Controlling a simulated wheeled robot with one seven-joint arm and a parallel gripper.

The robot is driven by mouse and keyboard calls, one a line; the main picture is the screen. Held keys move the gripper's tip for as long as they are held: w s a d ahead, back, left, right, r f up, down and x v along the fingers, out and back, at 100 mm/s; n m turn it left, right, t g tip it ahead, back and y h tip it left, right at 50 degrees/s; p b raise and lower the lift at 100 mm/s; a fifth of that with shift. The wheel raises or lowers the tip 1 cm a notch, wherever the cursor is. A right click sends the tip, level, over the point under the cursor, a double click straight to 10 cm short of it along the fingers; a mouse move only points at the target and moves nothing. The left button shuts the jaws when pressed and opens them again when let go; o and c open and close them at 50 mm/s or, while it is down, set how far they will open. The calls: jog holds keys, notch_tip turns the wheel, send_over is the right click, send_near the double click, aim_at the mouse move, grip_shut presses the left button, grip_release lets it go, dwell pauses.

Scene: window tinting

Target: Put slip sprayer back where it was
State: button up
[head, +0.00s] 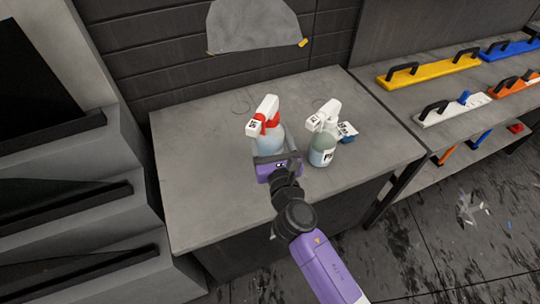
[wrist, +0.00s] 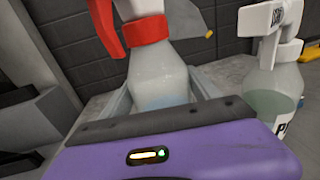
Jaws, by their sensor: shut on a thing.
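A spray bottle with a white trigger head and red collar (head: 268,133) is over the left-middle part of the grey table; in the wrist view its clear body (wrist: 158,75) stands upright between my fingers. My gripper (head: 277,157) is shut on this bottle from the front. I cannot tell whether its base touches the tabletop, since my gripper hides it. A second spray bottle (head: 322,149), all-white on top with a pale green body and a label, stands just to its right; it also shows in the wrist view (wrist: 272,95). I cannot read which one is the slip sprayer.
The grey table (head: 195,185) is bare at left and right, with faint ring outlines near its back. A small blue object (head: 348,131) is beside the second bottle. A wall stands behind. A shelf (head: 400,98) with colored handled tools stands at right.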

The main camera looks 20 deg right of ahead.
aim_at(270, 151)
jog(key=shift+f+b, duration=1.55)
jog(key=shift+f, duration=1.25)
jog(key=shift+f, duration=0.15)
jog(key=o, duration=1.8)
jog(key=shift+o, duration=0.2)
jog(key=shift+s, duration=0.1)
jog(key=s+a+b, duration=0.1)
jog(key=s+a, duration=0.1)
jog(key=s, duration=0.9)
jog(key=shift+s+a+b, duration=0.15)
jog(key=shift+s+b, duration=0.15)
jog(key=shift+s, duration=0.05)
